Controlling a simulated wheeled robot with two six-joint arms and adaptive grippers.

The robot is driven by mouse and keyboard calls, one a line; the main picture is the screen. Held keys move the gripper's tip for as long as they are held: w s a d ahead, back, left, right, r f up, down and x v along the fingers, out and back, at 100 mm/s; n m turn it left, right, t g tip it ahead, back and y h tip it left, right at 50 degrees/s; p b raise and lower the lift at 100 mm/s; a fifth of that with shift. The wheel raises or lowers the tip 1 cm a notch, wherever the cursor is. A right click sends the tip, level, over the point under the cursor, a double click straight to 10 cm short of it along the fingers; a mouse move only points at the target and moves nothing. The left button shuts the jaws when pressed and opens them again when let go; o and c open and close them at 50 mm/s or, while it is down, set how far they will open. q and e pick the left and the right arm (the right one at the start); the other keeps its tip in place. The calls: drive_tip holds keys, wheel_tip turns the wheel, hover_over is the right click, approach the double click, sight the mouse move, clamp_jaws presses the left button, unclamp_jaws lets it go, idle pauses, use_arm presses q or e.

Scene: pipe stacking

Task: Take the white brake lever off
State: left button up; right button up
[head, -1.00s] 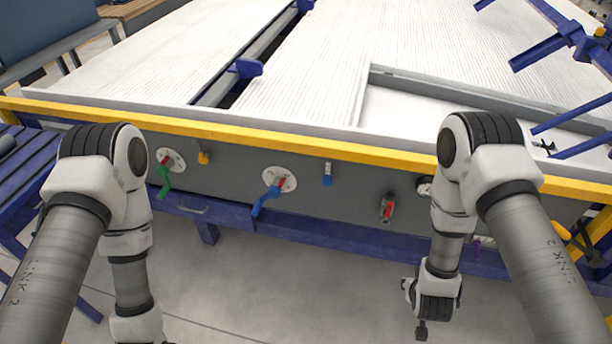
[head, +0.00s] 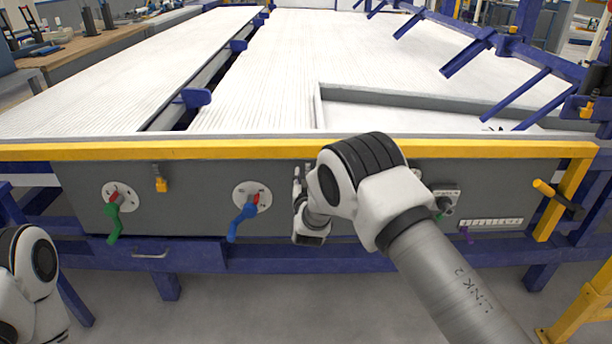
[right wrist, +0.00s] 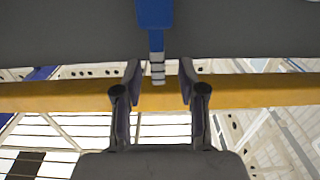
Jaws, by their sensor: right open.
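No lever that is clearly white shows. The front panel (head: 270,172) carries a green lever (head: 114,220) and a blue lever (head: 242,218), each on a round white plate, and a small yellow lever (head: 160,180). My right gripper (head: 298,192) is at the panel right of the blue lever, partly hidden by my wrist. In the right wrist view my right gripper (right wrist: 160,76) is open. A small blue handle (right wrist: 155,14) with a pale banded neck (right wrist: 157,68) lies in line with the gap between the fingers; contact cannot be told. My left gripper is out of view.
A yellow rail (head: 230,149) runs along the table edge above the panel. Right of my right arm are a grey switch box (head: 445,201), a white strip (head: 490,223) and a yellow-handled lever (head: 556,197). A blue beam (head: 200,256) runs below.

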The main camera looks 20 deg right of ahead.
drive_tip(key=shift+w+d+f, duration=0.1)
drive_tip(key=shift+w+d, duration=0.1)
drive_tip(key=shift+w, duration=0.2)
drive_tip(key=shift+w+d+f, duration=0.1)
drive_tip(key=shift+w+d, duration=0.05)
drive_tip(key=shift+w, duration=0.25)
drive_tip(key=shift+w+d+r, duration=0.1)
drive_tip(key=shift+w+d, duration=0.05)
drive_tip(key=shift+w, duration=0.35)
clamp_jaws()
